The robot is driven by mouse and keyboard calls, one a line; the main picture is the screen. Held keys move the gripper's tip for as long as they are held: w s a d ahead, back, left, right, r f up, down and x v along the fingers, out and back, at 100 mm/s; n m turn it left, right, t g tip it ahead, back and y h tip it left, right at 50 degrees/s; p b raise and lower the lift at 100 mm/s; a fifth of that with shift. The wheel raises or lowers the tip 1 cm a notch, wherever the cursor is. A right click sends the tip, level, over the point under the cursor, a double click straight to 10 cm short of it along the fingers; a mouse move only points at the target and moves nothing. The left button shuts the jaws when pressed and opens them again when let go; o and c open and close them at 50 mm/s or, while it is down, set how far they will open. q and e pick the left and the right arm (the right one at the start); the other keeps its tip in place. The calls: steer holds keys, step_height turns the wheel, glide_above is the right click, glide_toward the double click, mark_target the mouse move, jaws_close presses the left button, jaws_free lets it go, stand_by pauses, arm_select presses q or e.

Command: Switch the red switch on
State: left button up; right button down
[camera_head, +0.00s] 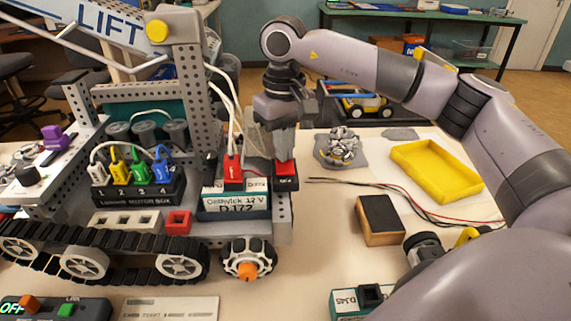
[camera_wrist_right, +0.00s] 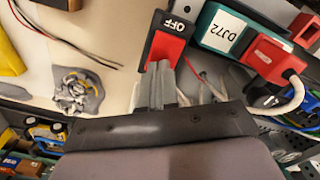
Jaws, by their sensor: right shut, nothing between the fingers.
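The red switch (camera_head: 286,169) sits in a black housing at the right end of the tracked model, beside a teal battery box (camera_head: 236,206) labelled DJ72. In the right wrist view the red switch (camera_wrist_right: 166,48) shows a red rocker, with the word OFF on its black end. My right gripper (camera_head: 285,154) points down at the switch, shut and empty. In the wrist view its fingertips (camera_wrist_right: 160,66) are at the near edge of the red rocker, opposite the OFF end. I cannot tell whether they touch it. My left gripper is not in view.
A red plug (camera_head: 232,170) with white cables stands on the battery box, close left of the switch. The grey model upright (camera_head: 190,85) is further left. To the right are loose wires, a yellow tray (camera_head: 437,170) and a black-topped block (camera_head: 380,218).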

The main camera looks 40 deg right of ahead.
steer(key=shift+f, duration=0.25)
steer(key=shift+s+r, duration=0.1)
steer(key=shift+r+p, duration=2.85)
steer(key=shift+r, duration=0.65)
steer(key=shift+f, duration=0.1)
